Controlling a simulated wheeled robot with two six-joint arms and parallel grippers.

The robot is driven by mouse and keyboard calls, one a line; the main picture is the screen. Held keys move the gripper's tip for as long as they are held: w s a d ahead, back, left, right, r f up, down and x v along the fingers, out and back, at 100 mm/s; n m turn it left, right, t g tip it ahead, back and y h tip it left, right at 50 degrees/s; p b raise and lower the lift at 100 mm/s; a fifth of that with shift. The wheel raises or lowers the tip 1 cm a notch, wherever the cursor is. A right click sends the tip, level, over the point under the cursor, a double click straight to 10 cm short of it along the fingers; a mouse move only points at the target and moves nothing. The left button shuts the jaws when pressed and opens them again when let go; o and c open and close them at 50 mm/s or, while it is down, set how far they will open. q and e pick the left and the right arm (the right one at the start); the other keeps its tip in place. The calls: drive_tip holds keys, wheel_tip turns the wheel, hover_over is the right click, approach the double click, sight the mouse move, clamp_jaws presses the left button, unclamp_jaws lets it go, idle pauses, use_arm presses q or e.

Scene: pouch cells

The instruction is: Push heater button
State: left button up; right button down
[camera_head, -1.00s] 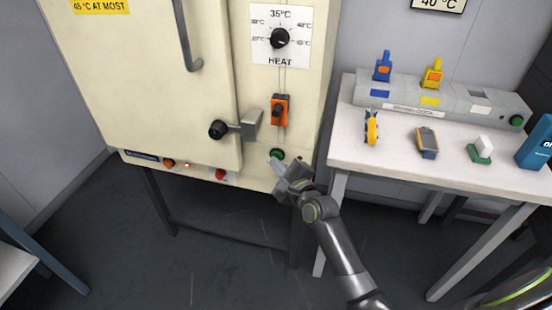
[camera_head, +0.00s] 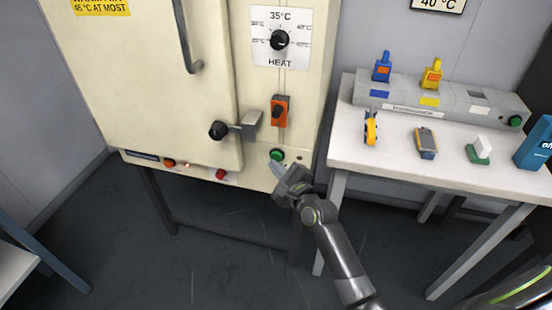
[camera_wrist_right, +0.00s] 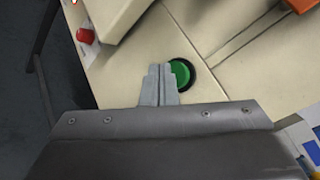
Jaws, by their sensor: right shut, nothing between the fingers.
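The heater is a cream cabinet (camera_head: 150,90) with a HEAT dial (camera_head: 279,39) set near 35°C. A round green button (camera_head: 277,155) with a dark ring sits low on its front, below an orange switch (camera_head: 280,111). My right gripper (camera_head: 276,168) is shut and empty, just below the green button in the head view. In the right wrist view the closed fingertips (camera_wrist_right: 160,72) are beside the green button (camera_wrist_right: 181,74), overlapping its edge. I cannot tell whether they touch it. My left gripper is not in view.
A red button (camera_head: 221,174) and small lamps sit left along the lower panel. A door latch with a black knob (camera_head: 218,130) juts out nearby. At right, a white table (camera_head: 385,168) carries a grey charger dock (camera_head: 400,112) and several small devices.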

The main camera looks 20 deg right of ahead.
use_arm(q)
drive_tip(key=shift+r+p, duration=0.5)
use_arm(e)
drive_tip(key=s+a, duration=0.3)
drive_tip(key=s, duration=0.2)
drive_tip(key=shift+a, duration=0.2)
